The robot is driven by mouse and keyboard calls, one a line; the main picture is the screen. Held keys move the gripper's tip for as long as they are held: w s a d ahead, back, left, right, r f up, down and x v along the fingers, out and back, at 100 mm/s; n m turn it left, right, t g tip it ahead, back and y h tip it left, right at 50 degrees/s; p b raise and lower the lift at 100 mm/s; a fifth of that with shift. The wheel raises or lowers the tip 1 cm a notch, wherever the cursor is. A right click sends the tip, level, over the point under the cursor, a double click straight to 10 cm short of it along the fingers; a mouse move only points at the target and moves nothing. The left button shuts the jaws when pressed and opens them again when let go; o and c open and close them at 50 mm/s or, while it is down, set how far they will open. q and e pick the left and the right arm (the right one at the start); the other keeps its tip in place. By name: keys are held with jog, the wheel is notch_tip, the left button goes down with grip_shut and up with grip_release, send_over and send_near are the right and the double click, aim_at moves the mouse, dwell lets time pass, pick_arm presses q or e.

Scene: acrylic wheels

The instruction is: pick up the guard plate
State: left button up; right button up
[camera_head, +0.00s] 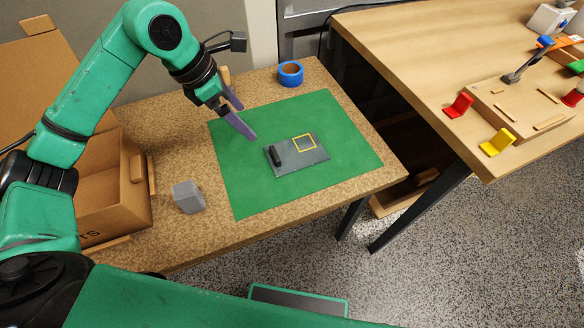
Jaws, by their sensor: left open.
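The guard plate (297,157) appears to be the flat grey plate lying on the green mat (347,166). It has a black handle-like bar on its left part and a yellow square outline on its right part. My left gripper (246,120) is open above the mat, up and to the left of the plate. Its purple fingers are apart from the plate and nothing shows between them. My right gripper is not in view.
A blue tape roll (290,74) stands behind the mat. A grey block (188,197) sits left of the mat, beside an open cardboard box (108,203). A second table (415,75) at right holds a wooden board (520,109) with coloured parts. The mat around the plate is clear.

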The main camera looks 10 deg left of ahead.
aim_at(272, 154)
pick_arm(q)
jog(key=x, duration=0.5)
jog(key=p+x, duration=0.1)
jog(key=x, duration=0.5)
jog(key=a+p+x, duration=0.1)
jog(key=x, duration=0.5)
jog(key=shift+s+a+f, duration=0.1)
jog(key=shift+f, duration=0.1)
jog(key=shift+r, duration=0.1)
jog(key=c, duration=1.4)
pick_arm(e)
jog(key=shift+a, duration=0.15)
